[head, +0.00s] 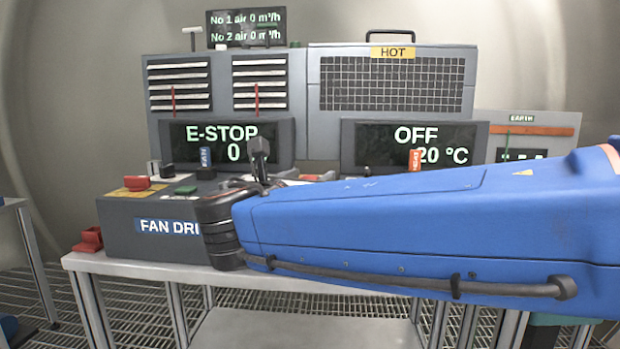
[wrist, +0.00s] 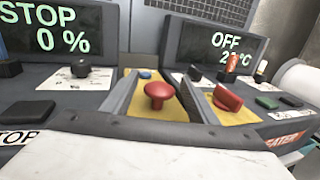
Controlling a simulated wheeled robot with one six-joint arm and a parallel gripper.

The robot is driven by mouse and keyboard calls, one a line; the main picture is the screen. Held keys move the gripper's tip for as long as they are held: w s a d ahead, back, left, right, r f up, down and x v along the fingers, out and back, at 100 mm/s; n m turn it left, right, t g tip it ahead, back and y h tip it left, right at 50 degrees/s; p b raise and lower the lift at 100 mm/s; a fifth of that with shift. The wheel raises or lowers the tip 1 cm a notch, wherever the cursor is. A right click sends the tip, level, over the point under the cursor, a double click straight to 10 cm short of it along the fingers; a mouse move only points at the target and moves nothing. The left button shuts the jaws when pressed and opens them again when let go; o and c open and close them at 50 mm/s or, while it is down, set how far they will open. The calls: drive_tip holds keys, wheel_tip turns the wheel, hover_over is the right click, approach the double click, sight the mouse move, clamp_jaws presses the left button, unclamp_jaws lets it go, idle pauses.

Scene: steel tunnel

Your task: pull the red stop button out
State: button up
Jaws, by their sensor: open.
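The red stop button (wrist: 160,92) is a round mushroom head on a short stem, standing on a yellow plate (wrist: 150,110) in the wrist view. My gripper (wrist: 158,76) is open, with one grey finger on each side of the button in the picture. I see a gap between the button and each finger, and cannot tell how deep the fingers reach around it. In the head view my blue arm hides the button. The fan drive display (head: 226,145) reads E-STOP and 0.
A red rotary handle (wrist: 228,97) on a yellow plate is just right of my right finger. A black knob (wrist: 82,68) is to the left. The heater display (head: 415,145) reads OFF and 20 °C. A mesh guard (head: 395,83) marked HOT stands behind.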

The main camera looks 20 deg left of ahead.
drive_tip(key=shift+w, duration=0.2)
clamp_jaws()
drive_tip(key=shift+r, duration=0.9)
unclamp_jaws()
drive_tip(key=s, duration=1.7)
drive_tip(key=shift+s+a, duration=0.2)
